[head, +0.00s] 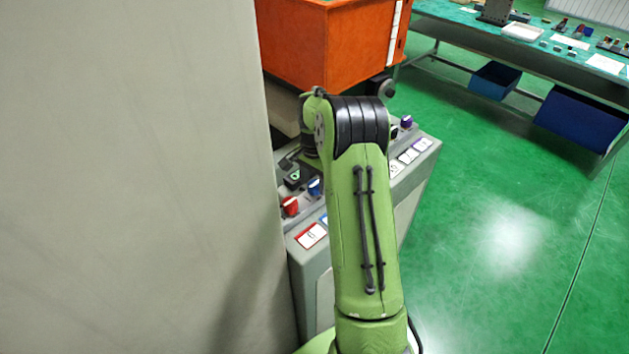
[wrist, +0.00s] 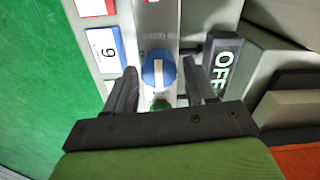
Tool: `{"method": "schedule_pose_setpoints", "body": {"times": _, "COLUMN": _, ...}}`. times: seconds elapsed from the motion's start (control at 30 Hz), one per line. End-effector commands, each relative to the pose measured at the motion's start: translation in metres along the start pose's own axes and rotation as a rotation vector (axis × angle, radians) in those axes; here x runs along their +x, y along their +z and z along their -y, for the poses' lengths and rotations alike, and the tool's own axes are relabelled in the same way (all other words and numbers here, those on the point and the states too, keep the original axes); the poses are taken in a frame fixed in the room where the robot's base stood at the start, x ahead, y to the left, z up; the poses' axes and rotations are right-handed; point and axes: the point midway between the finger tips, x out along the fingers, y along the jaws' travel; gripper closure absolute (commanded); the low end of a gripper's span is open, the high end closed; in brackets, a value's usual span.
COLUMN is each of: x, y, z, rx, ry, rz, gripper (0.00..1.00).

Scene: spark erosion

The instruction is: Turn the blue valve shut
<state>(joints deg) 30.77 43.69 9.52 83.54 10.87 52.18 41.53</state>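The blue valve (wrist: 158,73) is a round knob with a white line across its top. In the wrist view the line runs roughly up and down the picture. My gripper (wrist: 161,70) is open, with one dark finger on each side of the knob. A gap shows between the knob and each finger; contact is not visible. In the head view the blue valve (head: 314,187) shows on the grey console, partly behind my green arm.
A red knob (head: 290,206) stands close to the blue valve. A dark OFF plate (wrist: 221,70) lies to the right in the wrist view, and a blue-edged numbered card (wrist: 104,48) to the left. A large pale wall (head: 130,180) borders the console. An orange box (head: 325,45) stands behind.

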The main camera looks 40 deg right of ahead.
Motion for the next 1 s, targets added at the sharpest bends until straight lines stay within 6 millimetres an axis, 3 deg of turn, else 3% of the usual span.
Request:
{"method": "schedule_pose_setpoints", "body": {"times": 0.07, "x": 0.001, "y": 0.001, "z": -0.001, "rx": -0.001, "ry": 0.002, "rz": 0.002, "gripper": 0.32}}
{"method": "schedule_pose_setpoints", "body": {"times": 0.3, "x": 0.001, "y": 0.001, "z": -0.001, "rx": -0.002, "ry": 0.004, "rz": 0.005, "gripper": 0.32}}
{"method": "schedule_pose_setpoints", "body": {"times": 0.43, "x": -0.01, "y": 0.001, "z": 0.0, "rx": -0.003, "ry": 0.002, "rz": 0.003, "gripper": 0.32}}
{"method": "schedule_pose_setpoints", "body": {"times": 0.8, "x": -0.112, "y": 0.0, "z": 0.001, "rx": -0.002, "ry": 0.0, "rz": 0.0, "gripper": 0.32}}
{"method": "schedule_pose_setpoints", "body": {"times": 1.0, "x": -0.15, "y": 0.0, "z": 0.001, "rx": -0.002, "ry": 0.002, "rz": 0.002, "gripper": 0.32}}
